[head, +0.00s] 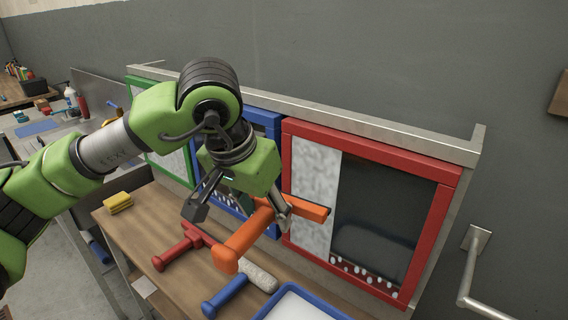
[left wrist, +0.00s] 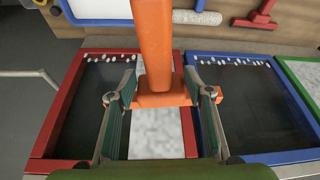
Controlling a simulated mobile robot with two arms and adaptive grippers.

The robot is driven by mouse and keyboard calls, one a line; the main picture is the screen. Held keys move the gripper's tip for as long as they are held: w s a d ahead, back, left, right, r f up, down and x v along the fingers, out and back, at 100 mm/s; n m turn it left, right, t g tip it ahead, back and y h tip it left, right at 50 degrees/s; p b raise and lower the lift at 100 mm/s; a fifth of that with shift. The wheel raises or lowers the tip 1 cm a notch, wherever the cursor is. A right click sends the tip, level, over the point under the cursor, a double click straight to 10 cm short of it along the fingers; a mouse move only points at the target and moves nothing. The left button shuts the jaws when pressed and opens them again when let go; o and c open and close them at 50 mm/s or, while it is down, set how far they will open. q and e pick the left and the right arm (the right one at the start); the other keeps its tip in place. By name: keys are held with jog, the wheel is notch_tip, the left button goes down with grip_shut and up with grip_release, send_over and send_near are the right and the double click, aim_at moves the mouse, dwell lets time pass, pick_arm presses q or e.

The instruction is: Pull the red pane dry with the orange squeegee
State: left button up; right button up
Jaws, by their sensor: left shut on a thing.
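The red pane (head: 375,205) leans in a red frame against the rack. Its left strip is whitish and speckled; the rest is dark and clear, with white drops along the bottom. My left gripper (head: 238,207) is shut on the orange squeegee (head: 243,240), in front of the pane's left side. The squeegee's head spans the whitish strip in the head view; whether it touches the glass I cannot tell. In the left wrist view the squeegee (left wrist: 155,45) sits between both fingers (left wrist: 160,95), over the red pane (left wrist: 102,105). My right gripper is out of view.
A blue-framed pane (head: 268,122) and a green-framed pane (head: 175,165) stand to the left. On the wooden bench lie a red squeegee (head: 178,252), a blue-handled roller (head: 225,295), a blue-rimmed tray (head: 263,312) and a yellow sponge (head: 118,202). A metal rail (head: 470,265) is at right.

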pick_arm(q)
jog(key=shift+m, duration=0.7)
jog(key=d+r, duration=0.1)
jog(key=r, duration=0.1)
jog(key=d+r, duration=0.1)
jog(key=d+r+p, duration=0.1)
jog(key=r, duration=0.1)
jog(key=shift+d+r, duration=0.3)
jog(key=shift+g, duration=0.3)
jog(key=w+d+p, duration=0.1)
jog(key=w+d, duration=0.1)
jog(key=w+d+p, duration=0.1)
jog(key=shift+w+r+p, duration=0.3)
jog(key=shift+w+p, duration=0.05)
jog(key=shift+w, duration=0.05)
jog(key=shift+w+d, duration=0.1)
jog(key=shift+w, duration=0.2)
jog(key=shift+f, duration=0.1)
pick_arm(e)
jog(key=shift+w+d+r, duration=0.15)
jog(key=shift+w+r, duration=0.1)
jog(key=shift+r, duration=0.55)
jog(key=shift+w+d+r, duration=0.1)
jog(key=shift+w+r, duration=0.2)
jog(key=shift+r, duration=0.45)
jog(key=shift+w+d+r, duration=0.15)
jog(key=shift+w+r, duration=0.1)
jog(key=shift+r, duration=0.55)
